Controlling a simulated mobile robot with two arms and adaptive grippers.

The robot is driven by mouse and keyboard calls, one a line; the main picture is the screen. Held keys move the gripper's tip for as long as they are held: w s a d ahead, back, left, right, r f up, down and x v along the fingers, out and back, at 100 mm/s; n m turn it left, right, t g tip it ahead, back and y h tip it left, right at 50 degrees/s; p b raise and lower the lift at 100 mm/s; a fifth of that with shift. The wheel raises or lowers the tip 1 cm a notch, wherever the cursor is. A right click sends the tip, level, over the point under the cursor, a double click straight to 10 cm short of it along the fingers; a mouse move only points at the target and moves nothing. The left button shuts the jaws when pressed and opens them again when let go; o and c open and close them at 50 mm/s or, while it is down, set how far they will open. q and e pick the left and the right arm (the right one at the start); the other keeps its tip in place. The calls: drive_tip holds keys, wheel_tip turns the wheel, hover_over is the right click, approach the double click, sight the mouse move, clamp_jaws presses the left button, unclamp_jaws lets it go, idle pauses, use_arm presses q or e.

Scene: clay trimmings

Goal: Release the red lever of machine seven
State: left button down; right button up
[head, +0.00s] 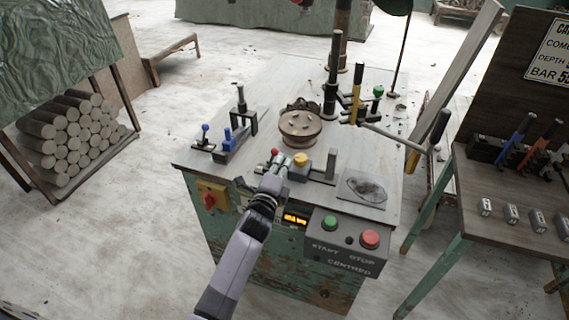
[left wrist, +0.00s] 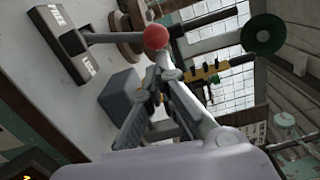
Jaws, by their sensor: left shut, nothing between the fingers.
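The red lever shows as a small red ball knob (head: 274,153) at the front edge of the machine's top (head: 225,158) in the head view. In the left wrist view its red knob (left wrist: 155,37) ends a grey shaft from a dark block (left wrist: 70,43). The block carries two white labels; one appears to read FREE, the other is hard to read. My left gripper (head: 280,168) is shut and empty, its tips close to the knob. In the left wrist view the fingertips (left wrist: 165,68) are just below the knob; contact cannot be told. My right gripper is out of view.
A yellow knob (head: 301,159) stands just right of the lever. A clay pot (head: 300,128), blue clamps (head: 229,136) and a long black-gripped handle (head: 440,127) crowd the top. A START/STOP box (head: 343,245) hangs in front. A side table (head: 500,190) stands right.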

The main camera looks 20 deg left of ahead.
use_arm(q)
drive_tip(key=shift+a+r, duration=0.2)
drive_tip(key=a+n+p, duration=0.1)
drive_tip(key=n, duration=0.1)
drive_tip(key=a+r+n+p, duration=0.1)
drive_tip(key=n+p, duration=0.1)
drive_tip(key=a+r+n+p, duration=0.1)
drive_tip(key=a+n, duration=0.1)
idle(0.5)
drive_tip(key=shift+w, duration=0.1)
